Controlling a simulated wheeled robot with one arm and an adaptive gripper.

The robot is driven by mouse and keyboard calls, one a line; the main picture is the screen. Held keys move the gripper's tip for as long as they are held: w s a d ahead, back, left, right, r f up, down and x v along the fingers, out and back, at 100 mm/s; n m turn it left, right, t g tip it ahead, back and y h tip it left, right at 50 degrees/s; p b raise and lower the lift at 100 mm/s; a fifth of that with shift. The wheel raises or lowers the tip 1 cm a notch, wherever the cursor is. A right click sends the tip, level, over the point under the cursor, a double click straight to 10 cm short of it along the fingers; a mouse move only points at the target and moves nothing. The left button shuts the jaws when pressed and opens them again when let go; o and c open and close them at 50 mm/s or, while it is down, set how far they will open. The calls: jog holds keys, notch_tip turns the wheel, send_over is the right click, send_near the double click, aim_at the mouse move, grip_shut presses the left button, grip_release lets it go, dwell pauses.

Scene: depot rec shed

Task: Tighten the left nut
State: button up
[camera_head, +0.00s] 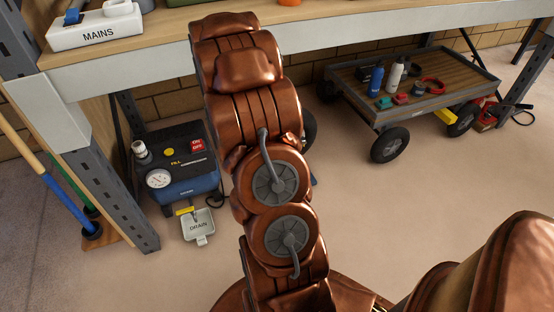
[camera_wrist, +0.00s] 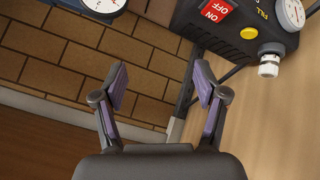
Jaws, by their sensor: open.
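No part that I can clearly tell is the left nut shows in either view. A blue and black machine (camera_head: 183,172) stands on the floor under the bench in the head view. It has a pale ribbed fitting (camera_head: 142,150) at its left corner, a round gauge (camera_head: 158,178), a yellow FILL button (camera_head: 169,152) and a red ON/OFF switch (camera_head: 198,144). In the wrist view the fitting (camera_wrist: 268,64) is at the upper right, to the right of my gripper (camera_wrist: 161,82). My gripper is open with nothing between its fingers; my arm hides it in the head view.
A grey DRAIN tray (camera_head: 198,226) lies before the machine. A bench (camera_head: 330,38) runs overhead, with a grey post (camera_head: 112,190) left of the machine. A low wheeled cart (camera_head: 440,102) carrying bottles and small items stands right. The middle floor is clear.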

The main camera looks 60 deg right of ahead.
jog(key=d+f+t+h+b, duration=0.2)
jog(key=d+f+t+b, duration=0.2)
jog(key=d+f+b, duration=1.15)
jog(key=s+d+f+t+h+b, duration=0.1)
jog(key=s+d+f+b, duration=0.15)
jog(key=f, duration=0.65)
jog(key=s+d+f+t+h+b, duration=0.15)
jog(key=s+d+f, duration=0.25)
jog(key=f, duration=0.4)
jog(key=s+d+f+t+h+b, duration=0.1)
jog(key=s+d+f+t+b, duration=0.2)
jog(key=f, duration=0.6)
jog(key=shift+g+y, duration=0.25)
jog(key=shift+g, duration=0.5)
jog(key=shift+b+x, duration=1.1)
jog(key=shift+x, duration=2.4)
jog(key=shift+r, duration=0.1)
jog(key=c, duration=1.1)
jog(key=shift+m, duration=0.3)
jog(key=shift+c, duration=0.2)
